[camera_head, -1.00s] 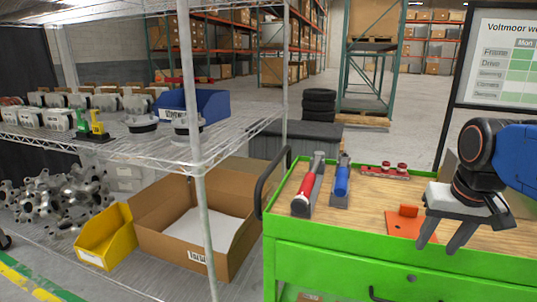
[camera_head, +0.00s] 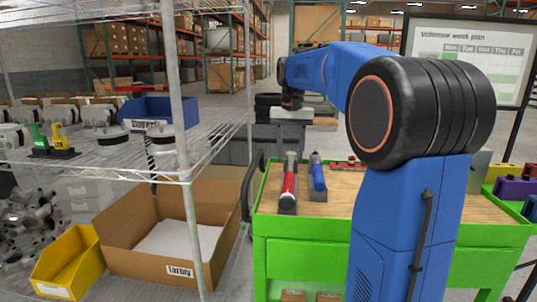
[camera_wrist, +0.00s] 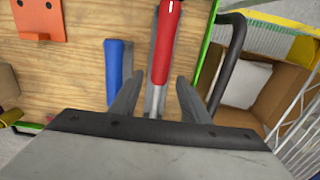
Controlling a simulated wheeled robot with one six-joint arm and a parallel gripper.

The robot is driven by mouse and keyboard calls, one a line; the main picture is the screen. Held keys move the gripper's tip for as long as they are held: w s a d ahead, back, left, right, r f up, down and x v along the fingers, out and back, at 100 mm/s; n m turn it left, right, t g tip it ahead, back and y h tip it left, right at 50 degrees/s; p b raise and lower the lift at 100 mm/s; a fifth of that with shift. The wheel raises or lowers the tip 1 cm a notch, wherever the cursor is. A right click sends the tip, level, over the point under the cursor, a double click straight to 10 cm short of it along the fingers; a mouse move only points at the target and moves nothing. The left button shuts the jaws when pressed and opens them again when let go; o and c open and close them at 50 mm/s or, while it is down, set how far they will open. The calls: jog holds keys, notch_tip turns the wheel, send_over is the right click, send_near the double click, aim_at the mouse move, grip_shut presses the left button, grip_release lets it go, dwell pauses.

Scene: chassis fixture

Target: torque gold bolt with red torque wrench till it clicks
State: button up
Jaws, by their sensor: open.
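The red torque wrench (camera_head: 289,190) lies in a grey holder on the wooden top of the green cart, beside a blue-handled tool (camera_head: 318,178). In the wrist view, the red handle (camera_wrist: 168,45) points away from my gripper and its metal shaft runs between my fingers. My gripper (camera_wrist: 158,95) is open, with a finger on each side of the shaft and apart from it. In the head view my gripper (camera_head: 291,115) shows above the far end of the wrenches. The blue handle (camera_wrist: 114,72) is just left of my left finger in the wrist view. I see no gold bolt.
The green cart (camera_head: 300,255) has a dark push handle at its left, also in the wrist view (camera_wrist: 232,50). A wire shelf (camera_head: 110,178) with a cardboard box (camera_head: 140,250) stands left. An orange bracket (camera_wrist: 40,18) and red fixture (camera_head: 347,164) are on the top.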

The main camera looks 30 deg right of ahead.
aim_at(289, 175)
jog(key=shift+w+a+f, duration=0.1)
jog(key=shift+f, duration=4.9)
grip_shut()
jog(key=shift+r, duration=0.15)
jog(key=shift+r, duration=3.4)
